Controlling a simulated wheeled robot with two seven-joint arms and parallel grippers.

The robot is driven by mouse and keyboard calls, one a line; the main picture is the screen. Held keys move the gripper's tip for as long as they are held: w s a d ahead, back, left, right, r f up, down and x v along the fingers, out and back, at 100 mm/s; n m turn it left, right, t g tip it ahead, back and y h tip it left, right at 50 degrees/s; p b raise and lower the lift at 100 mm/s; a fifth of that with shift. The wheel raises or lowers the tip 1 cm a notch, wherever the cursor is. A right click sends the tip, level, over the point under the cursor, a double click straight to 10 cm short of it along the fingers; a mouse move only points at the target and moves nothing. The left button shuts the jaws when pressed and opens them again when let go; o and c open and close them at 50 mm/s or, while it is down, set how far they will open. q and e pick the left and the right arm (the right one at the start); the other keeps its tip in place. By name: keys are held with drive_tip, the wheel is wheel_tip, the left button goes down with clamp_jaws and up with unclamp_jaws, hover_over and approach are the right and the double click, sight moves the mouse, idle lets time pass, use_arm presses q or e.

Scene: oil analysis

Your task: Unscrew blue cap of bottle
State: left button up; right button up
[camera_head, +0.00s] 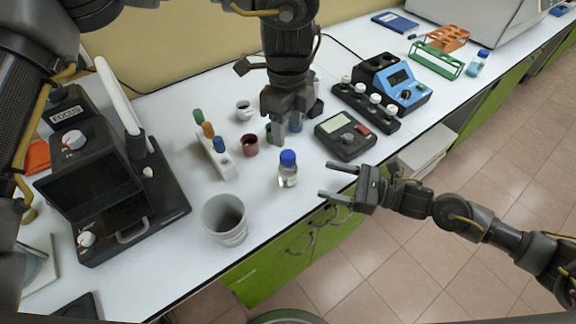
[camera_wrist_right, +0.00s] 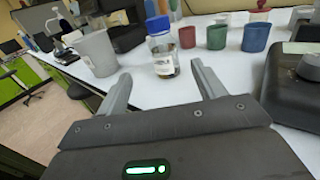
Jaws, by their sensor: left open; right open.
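A small clear bottle (camera_head: 287,178) with a blue cap (camera_head: 288,158) stands upright on the white bench near its front edge. In the right wrist view the bottle (camera_wrist_right: 163,58) and its blue cap (camera_wrist_right: 158,25) show straight ahead, beyond the fingertips. My right gripper (camera_head: 326,180) is open and empty, to the right of the bottle, its fingers pointing at it and apart from it. My left gripper (camera_head: 286,122) is open, pointing down above the bench behind the bottle, near the small coloured cups; its fingertips partly hide what is behind them.
A grey cup (camera_head: 225,219) stands left of the bottle. A white rack (camera_head: 217,160) with coloured-capped tubes and a dark red cup (camera_head: 250,145) are behind it. A black scale (camera_head: 344,138) is to the right. Another blue-capped bottle (camera_head: 478,63) stands far right beside a green rack (camera_head: 437,60).

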sight(291, 171)
use_arm(q)
drive_tip(key=shift+f+b, duration=0.35)
drive_tip(key=shift+f, duration=0.15)
use_arm(e)
drive_tip(key=shift+w+f, duration=0.1)
drive_tip(key=shift+f, duration=0.45)
use_arm(q)
drive_tip(key=shift+w+f, duration=0.1)
drive_tip(key=shift+w, duration=0.35)
use_arm(e)
drive_tip(key=shift+w+a+f, duration=0.1)
drive_tip(key=shift+w, duration=0.3)
drive_tip(key=shift+w+a, duration=0.1)
drive_tip(key=shift+a, duration=0.15)
use_arm(q)
drive_tip(key=shift+s, duration=0.15)
use_arm(e)
drive_tip(key=x, duration=1)
